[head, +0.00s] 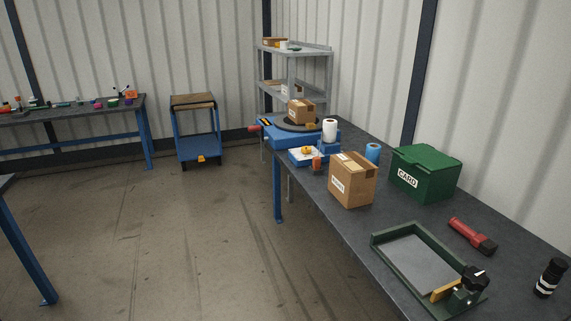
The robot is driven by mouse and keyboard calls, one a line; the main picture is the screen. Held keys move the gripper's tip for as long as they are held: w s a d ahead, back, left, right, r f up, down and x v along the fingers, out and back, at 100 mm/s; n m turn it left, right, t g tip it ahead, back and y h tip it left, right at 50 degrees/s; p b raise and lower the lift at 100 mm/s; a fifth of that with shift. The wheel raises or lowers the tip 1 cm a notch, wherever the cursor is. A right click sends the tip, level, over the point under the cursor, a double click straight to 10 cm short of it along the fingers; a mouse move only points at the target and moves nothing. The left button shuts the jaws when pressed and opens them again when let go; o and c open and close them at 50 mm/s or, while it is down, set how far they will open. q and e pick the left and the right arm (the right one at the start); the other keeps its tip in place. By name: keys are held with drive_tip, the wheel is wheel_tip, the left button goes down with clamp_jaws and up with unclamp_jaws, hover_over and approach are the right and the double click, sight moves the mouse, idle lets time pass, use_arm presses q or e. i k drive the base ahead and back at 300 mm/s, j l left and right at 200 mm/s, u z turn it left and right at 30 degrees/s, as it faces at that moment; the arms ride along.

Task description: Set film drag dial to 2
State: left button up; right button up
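A blue wrapping machine (275,136) stands at the far end of the long dark bench. A dark turntable (283,124) on it carries a small cardboard box (301,111). A white film roll (330,130) stands upright at its right side. At its near side is a blue unit with a pale top (298,156), bearing a small yellow-orange knob (307,150) that may be the drag dial. Its setting and markings are too small to read. Neither of my grippers is in view.
On the bench (350,221) are a cardboard box (352,181), a blue roll (373,153), a green CARD box (424,173), a red-handled tool (468,233), a green-framed tray (391,249) and a dark bottle (550,278). A blue cart (198,147) stands beyond the open floor (170,240).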

sight(306, 149)
drive_tip(key=i+j+z, duration=0.35)
drive_tip(key=i, duration=0.2)
drive_tip(key=j+z, duration=0.1)
drive_tip(key=z, duration=0.35)
drive_tip(key=i, duration=0.05)
